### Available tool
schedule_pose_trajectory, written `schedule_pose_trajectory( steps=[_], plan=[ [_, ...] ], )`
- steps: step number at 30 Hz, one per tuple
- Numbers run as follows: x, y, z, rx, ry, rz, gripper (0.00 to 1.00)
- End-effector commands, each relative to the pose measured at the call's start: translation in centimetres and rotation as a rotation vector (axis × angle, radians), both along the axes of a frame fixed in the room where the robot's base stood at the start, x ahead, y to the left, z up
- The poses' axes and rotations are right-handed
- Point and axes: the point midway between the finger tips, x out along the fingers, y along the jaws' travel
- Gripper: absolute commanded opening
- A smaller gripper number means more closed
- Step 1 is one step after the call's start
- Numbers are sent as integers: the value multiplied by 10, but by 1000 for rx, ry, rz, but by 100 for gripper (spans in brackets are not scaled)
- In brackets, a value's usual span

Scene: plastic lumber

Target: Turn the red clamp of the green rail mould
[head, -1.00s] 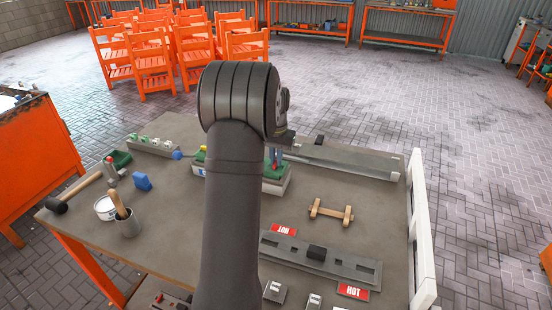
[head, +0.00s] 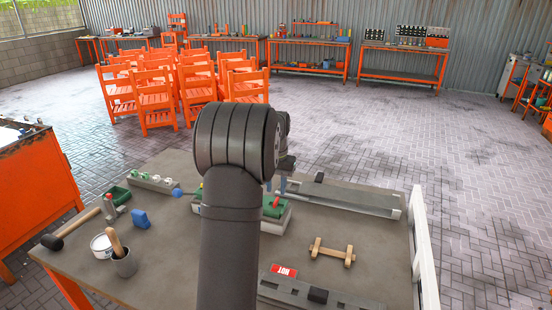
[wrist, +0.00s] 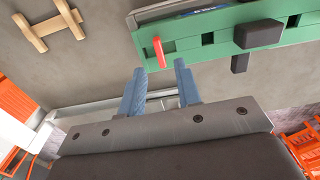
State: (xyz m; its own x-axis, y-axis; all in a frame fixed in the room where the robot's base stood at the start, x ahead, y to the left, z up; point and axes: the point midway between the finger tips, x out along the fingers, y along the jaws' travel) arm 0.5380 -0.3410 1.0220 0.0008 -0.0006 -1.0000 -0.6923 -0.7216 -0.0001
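The green rail mould (wrist: 208,38) lies across the upper right of the wrist view. Its red clamp (wrist: 158,51), a short lever, stands out near the mould's left end. A dark block (wrist: 258,34) sits on the mould further right. My gripper (wrist: 161,66) has two blue fingers spread apart with nothing between them. The red clamp shows just beyond the fingertips, in line with the gap; contact is not visible. In the head view, my arm hides part of the mould (head: 272,210), and the red clamp (head: 275,201) shows below my gripper (head: 282,185).
A wooden piece with crossbars (head: 332,252) lies to the right of the mould. A long grey channel (head: 345,196) lies behind it. A slotted grey bar (head: 318,295) with a HOT sign (head: 284,270) is in front.

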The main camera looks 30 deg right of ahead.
Motion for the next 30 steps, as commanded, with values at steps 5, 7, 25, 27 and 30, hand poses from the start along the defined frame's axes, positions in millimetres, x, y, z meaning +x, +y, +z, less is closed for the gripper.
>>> schedule_pose_trajectory(
  steps=[5,7,25,27,30],
  plan=[
    [0,0,47,-3,-4,0,31],
    [1,0,64,-2,-4,0,31],
    [0,0,129,1,1,0,31],
    [0,0,129,1,1,0,31],
    [0,0,129,1,1,0,31]
  ],
)
